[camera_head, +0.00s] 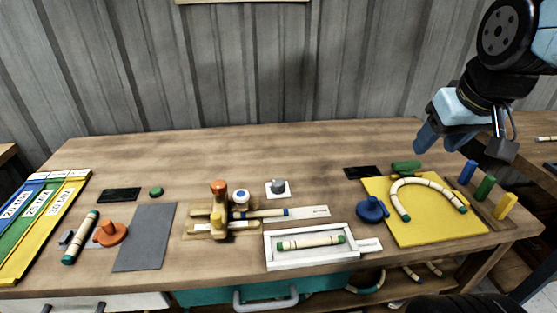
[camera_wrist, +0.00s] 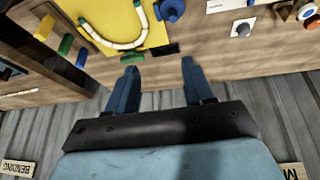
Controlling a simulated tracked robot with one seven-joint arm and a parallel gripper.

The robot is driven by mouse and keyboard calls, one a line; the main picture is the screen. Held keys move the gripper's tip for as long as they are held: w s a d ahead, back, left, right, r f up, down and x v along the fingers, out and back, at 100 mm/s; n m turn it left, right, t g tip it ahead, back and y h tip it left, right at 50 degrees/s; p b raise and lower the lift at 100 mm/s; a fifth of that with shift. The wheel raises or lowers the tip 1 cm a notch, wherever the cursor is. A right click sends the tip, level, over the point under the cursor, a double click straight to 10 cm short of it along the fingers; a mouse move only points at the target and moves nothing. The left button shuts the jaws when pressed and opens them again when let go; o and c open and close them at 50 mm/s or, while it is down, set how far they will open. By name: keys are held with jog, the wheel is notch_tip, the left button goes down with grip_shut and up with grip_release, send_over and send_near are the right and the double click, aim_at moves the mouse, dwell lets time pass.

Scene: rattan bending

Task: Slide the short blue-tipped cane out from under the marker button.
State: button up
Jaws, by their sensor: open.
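A short pale cane (camera_head: 262,214) with a blue end lies across the wooden jig at the middle of the bench in the head view. A white round button with a blue top (camera_head: 241,196) stands by its left part; I cannot tell whether it presses on the cane. In the wrist view this button (camera_wrist: 285,13) shows at the upper right edge. My gripper (camera_head: 443,138) is open and empty, in the air above the back right of the bench, far right of the cane. Its two blue fingers show apart in the wrist view (camera_wrist: 158,68).
A grey knob on a white base (camera_head: 278,187) stands behind the cane. A white tray (camera_head: 318,262) with a green-tipped cane lies in front. A yellow board (camera_head: 440,230) with a bent cane and coloured pegs (camera_head: 485,189) are at the right.

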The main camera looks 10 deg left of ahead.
jog(key=w+a+f+n+g, duration=0.1)
jog(key=w+a+f+n, duration=0.1)
jog(key=w+a+n, duration=0.35)
jog(key=n+g, duration=0.4)
jog(key=n, duration=0.9)
send_over(280, 210)
notch_tip(280, 210, down, 12)
jog(key=shift+s+a+f, duration=0.1)
jog(key=shift+f, duration=0.1)
notch_tip(280, 210, down, 14)
jog(key=shift+r, duration=0.1)
jog(key=shift+c, duration=0.2)
grip_shut()
